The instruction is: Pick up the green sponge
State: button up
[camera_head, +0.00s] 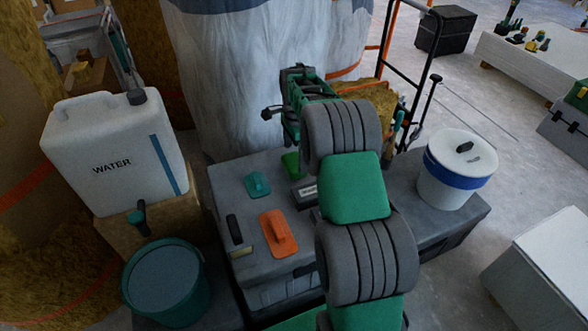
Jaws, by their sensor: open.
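A bright green block (290,164), which looks like the green sponge, lies on the grey box top (222,182) near its back edge. It is just left of my arm, which may hide part of it. My gripper (273,113) shows above and slightly left of the block in the picture, in front of the pale wrapped column. It is open, and nothing shows between its fingers. Its height above the box top is hard to judge.
On the box top are a teal handled tool (257,184), an orange float (278,233) and a dark brush-like tool (236,230). A white bucket (457,169) stands right. A water canister (114,151) and teal bucket (167,283) stand left. The wrapped column (225,85) rises behind.

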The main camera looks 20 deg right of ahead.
aim_at(294, 161)
notch_tip(294, 161, down, 4)
jog(key=shift+a+f+b, duration=0.1)
jog(key=shift+a+b, duration=0.05)
jog(key=shift+b, duration=0.3)
jog(key=shift+s, duration=0.1)
jog(key=c, duration=1.3)
jog(key=shift+r, duration=0.5)
notch_tip(294, 161, up, 3)
jog(key=shift+f+p, duration=0.2)
jog(key=shift+p, duration=0.25)
jog(key=s+r+p, duration=0.2)
jog(key=s+r, duration=0.7)
jog(key=s, duration=0.5)
jog(key=shift+r, duration=0.3)
